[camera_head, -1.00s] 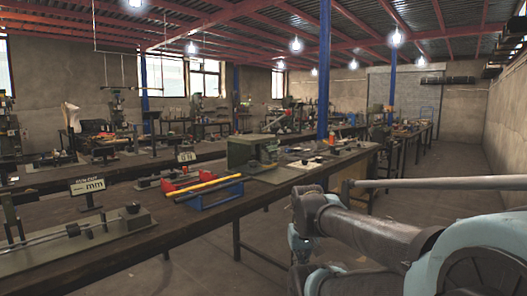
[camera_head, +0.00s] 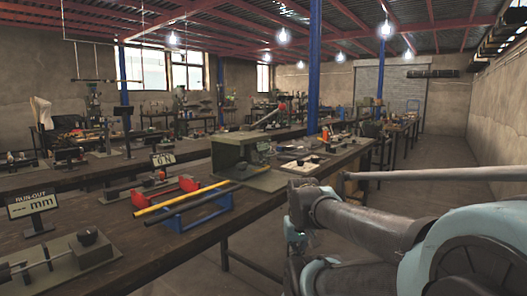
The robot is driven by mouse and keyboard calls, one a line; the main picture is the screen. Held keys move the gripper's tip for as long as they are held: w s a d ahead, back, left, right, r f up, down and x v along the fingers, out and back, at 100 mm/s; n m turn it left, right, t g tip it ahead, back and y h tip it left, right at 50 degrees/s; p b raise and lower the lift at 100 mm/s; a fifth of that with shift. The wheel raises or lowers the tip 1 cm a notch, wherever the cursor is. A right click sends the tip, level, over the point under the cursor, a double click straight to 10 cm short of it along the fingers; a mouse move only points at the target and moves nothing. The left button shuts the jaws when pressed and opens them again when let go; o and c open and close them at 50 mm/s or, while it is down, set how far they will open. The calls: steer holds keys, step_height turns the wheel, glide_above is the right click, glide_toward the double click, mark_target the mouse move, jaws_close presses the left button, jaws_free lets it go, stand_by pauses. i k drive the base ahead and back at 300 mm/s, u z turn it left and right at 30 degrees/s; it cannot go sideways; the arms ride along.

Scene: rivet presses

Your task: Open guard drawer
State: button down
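No guard drawer can be made out clearly in the head view. A green box-shaped machine (camera_head: 234,155) stands on the long workbench near the middle, with an open front side facing right; whether it holds the drawer I cannot tell. Small presses stand further back on other benches, too small to read. My arm fills the lower right of the view, folded, with grey and pale blue links. My gripper is not in view.
The long workbench (camera_head: 150,232) runs from lower left toward the middle. Blue columns (camera_head: 313,70) rise behind.

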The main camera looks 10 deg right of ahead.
mark_target(250, 171)
steer(key=u, duration=0.5)
steer(key=k, duration=1.2)
steer(key=z, duration=0.7)
steer(key=i, duration=1)
steer(key=z, duration=0.05)
